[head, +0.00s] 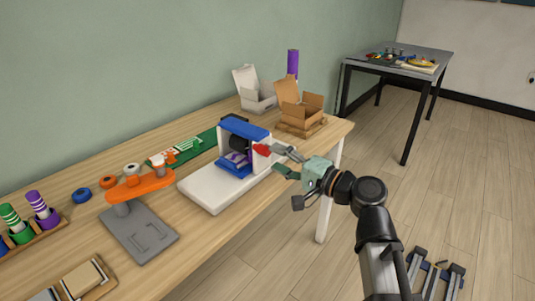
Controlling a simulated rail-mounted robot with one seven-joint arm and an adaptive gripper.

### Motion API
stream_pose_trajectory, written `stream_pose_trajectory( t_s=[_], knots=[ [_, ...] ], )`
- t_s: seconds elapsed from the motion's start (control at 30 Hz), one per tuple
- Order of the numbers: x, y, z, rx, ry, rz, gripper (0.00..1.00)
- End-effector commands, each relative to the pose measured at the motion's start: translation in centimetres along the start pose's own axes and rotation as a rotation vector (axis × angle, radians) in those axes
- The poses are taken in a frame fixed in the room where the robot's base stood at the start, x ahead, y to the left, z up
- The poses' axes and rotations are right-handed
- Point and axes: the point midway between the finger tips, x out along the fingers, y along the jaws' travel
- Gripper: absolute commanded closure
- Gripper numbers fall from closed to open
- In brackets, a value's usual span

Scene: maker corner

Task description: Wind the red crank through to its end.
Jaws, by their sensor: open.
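The red crank (262,150) shows as a small red piece on the right side of a blue and white machine (242,131) with a dark roller. The machine stands on a white base (208,194) on the wooden bench. My gripper (280,160) is at the crank from the right, with its fingers apart, one above and one lower. The upper finger's tip is close to the red piece; I cannot tell whether they touch. Part of the crank is hidden by the finger.
An orange-topped stand (139,189) is left of the machine, with a green board (183,148) behind. An open cardboard box (299,109) and a white box (255,94) stand at the bench's far end. A dark table (398,62) stands farther back. Floor right of the bench is mostly clear.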

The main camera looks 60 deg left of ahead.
Motion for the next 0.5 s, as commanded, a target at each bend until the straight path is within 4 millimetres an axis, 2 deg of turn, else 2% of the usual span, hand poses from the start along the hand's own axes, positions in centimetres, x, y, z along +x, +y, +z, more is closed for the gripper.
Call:
stream_pose_trajectory(
  t_s=[0.03,0.2,0.33,0.5],
  knots=[
    [-1.3,0.0,0.2,-0.001,0.002,0.000,0.48],
    [-4.2,-0.1,0.1,-0.001,0.003,-0.002,0.48],
    [-5.7,-0.1,0.0,-0.001,0.002,-0.001,0.48],
    [-6.4,-0.1,0.0,-0.001,0.000,-0.001,0.48]
  ],
)
